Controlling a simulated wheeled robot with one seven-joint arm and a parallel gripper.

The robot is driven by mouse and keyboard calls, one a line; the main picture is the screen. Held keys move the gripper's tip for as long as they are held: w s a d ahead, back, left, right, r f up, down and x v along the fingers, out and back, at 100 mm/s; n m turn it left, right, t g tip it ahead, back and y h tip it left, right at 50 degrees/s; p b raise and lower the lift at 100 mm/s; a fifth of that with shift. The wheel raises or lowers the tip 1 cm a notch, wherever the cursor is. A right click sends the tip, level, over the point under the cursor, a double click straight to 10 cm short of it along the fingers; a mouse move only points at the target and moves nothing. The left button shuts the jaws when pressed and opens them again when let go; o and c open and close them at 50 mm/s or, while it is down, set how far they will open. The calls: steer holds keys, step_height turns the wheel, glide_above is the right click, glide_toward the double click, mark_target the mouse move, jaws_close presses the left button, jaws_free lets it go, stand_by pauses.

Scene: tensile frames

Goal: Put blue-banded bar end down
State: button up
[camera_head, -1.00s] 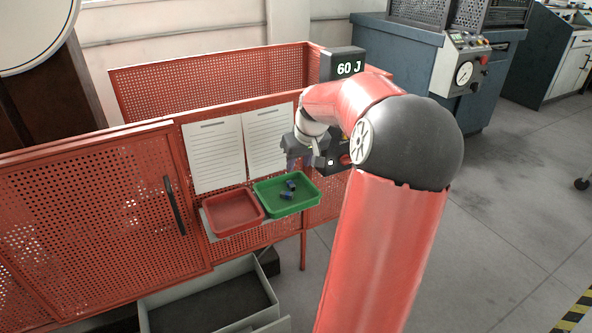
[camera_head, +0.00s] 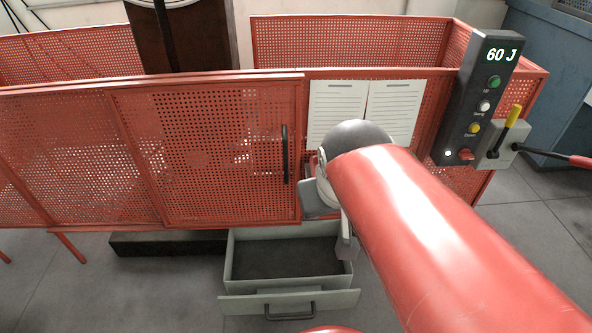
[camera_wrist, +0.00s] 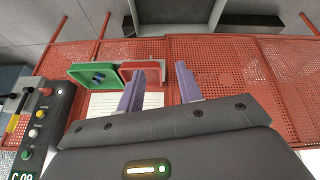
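In the wrist view my gripper (camera_wrist: 160,82) has its two purple fingers apart with nothing between them. The green tray (camera_wrist: 78,75) hangs at the left there, with small dark blue pieces (camera_wrist: 98,77) in it; I cannot make out bands on them. The red tray (camera_wrist: 125,73) is beside it, partly behind the left finger. No blue-banded bar can be told for certain. In the head view my gripper (camera_head: 347,240) is partly hidden by my arm, in front of the fence near the open grey drawer (camera_head: 290,295). My arm hides the trays there.
A red mesh fence (camera_head: 215,150) with a black door handle (camera_head: 285,154) spans the scene. Two paper sheets (camera_head: 337,112) hang on it. A control box (camera_head: 482,100) reading 60 J and a lever unit (camera_head: 502,140) stand at the right. Grey floor is free at lower left.

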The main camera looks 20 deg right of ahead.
steer(key=shift+y, duration=0.7)
steer(key=s+a, duration=0.1)
steer(key=s, duration=0.1)
steer(key=s+a+f, duration=0.1)
steer(key=shift+s+f, duration=0.2)
steer(key=shift+s, duration=0.15)
stand_by(0.4)
